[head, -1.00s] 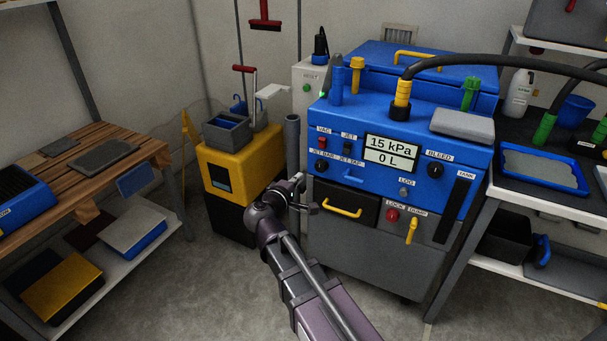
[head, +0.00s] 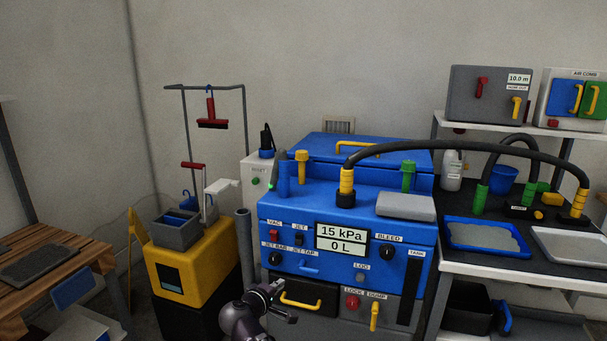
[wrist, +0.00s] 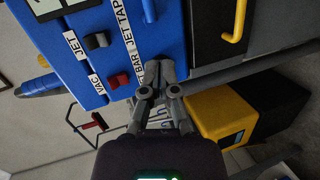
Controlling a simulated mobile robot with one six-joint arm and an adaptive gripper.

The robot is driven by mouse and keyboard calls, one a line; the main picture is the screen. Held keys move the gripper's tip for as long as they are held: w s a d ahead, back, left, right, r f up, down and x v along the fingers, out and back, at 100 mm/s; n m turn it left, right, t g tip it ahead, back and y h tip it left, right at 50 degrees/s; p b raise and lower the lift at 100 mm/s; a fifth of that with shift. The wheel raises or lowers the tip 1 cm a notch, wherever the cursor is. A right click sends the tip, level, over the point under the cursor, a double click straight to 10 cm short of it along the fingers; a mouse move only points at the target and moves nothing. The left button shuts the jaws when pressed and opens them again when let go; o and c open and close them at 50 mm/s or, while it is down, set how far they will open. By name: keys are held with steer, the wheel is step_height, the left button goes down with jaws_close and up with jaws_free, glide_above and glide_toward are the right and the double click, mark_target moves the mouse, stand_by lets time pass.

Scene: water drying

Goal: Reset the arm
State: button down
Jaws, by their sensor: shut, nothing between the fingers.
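My gripper (head: 272,291) is low in the head view, in front of the lower left of the blue machine (head: 344,212). The wrist view shows my gripper (wrist: 156,90) with its fingers together and empty. The fingertips overlap the blue panel near the JET BAR and JET TAP labels in that view; I cannot tell whether they touch it. In the wrist view the red VAC switch (wrist: 112,82) and the dark JET switch (wrist: 96,41) are left of the fingers. The machine's display (head: 341,239) reads 15 kPa and 0 L.
A yellow handle (head: 301,303) on a dark drawer is right beside my gripper in the head view. A yellow unit (head: 190,268) with a grey bin stands to the left. A wooden bench (head: 45,262) is far left, a dark table with a blue tray (head: 447,242) right.

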steer(key=s+d+f+m+g, duration=0.2)
steer(key=d+f+m+g, duration=0.15)
steer(key=d, duration=0.45)
steer(key=s+d+f+m+g, duration=0.25)
steer(key=d+f+g, duration=0.2)
steer(key=d, duration=0.35)
steer(key=s+d+f+m+g+y, duration=0.6)
steer(key=s+d+y, duration=0.15)
steer(key=s, duration=0.25)
step_height(320, 180, up, 36)
steer(key=h+p, duration=0.1)
steer(key=p, duration=3.4)
steer(key=shift+w+d+f+t, duration=0.15)
steer(key=shift+w+d+t, duration=0.15)
steer(key=shift+w, duration=0.05)
